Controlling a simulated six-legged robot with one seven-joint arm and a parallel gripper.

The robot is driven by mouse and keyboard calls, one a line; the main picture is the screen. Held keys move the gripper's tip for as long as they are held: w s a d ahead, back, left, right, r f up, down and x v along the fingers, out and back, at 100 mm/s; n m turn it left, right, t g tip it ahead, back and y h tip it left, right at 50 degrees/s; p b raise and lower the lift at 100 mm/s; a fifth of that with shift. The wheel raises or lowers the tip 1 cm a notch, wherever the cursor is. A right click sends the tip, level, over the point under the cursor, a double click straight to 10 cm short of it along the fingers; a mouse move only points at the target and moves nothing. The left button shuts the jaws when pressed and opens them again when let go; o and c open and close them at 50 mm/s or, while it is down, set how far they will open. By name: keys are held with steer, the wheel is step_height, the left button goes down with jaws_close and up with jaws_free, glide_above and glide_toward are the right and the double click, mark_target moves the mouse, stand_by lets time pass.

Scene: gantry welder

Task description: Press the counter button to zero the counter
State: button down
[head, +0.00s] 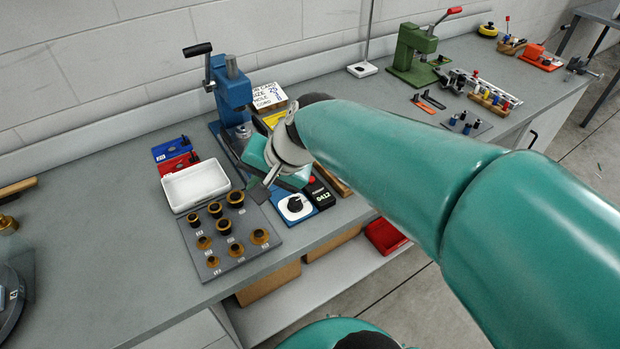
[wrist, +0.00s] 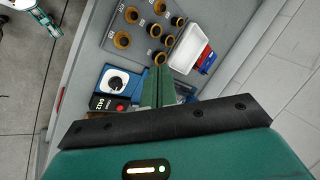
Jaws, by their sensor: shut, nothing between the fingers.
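The counter (head: 319,195) is a small black box showing 0412, on the bench at the base of the blue press. Its red button (head: 312,180) faces up. In the wrist view the counter (wrist: 103,103) is left of my fingers, with the red button (wrist: 120,108) at one end. My gripper (head: 260,190) is shut and empty. In the head view it is left of the counter, over the edge of the bushing plate; in the wrist view its green fingers (wrist: 158,85) are together. Nothing visible touches the button. I cannot tell the exact height of the fingertips.
A white dial with a black knob (head: 296,206) is beside the counter. The blue press (head: 231,90) stands behind my gripper. A grey plate of brass bushings (head: 240,248), a white tray (head: 194,184) and blue and red boxes are on the left. The bench front is close.

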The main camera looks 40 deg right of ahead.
steer(key=w+d+f+m+t, duration=0.1)
steer(key=w+d+f+m, duration=0.1)
steer(key=d+m, duration=0.3)
steer(key=w+d+f+m+t+h, duration=0.1)
steer(key=w+d+f+m, duration=0.1)
steer(key=w+d+m, duration=0.2)
steer(key=w+d+f+m+t+h, duration=0.1)
steer(key=w+d+f+m, duration=0.1)
steer(key=d+m, duration=0.5)
steer(key=w+d, duration=0.1)
steer(key=d, duration=0.2)
steer(key=shift+d+f+m, duration=0.3)
steer(key=shift+d+f, duration=0.1)
steer(key=shift+f, duration=0.15)
steer(key=shift+f, duration=4.3)
steer(key=shift+f, duration=0.15)
steer(key=shift+f, duration=0.25)
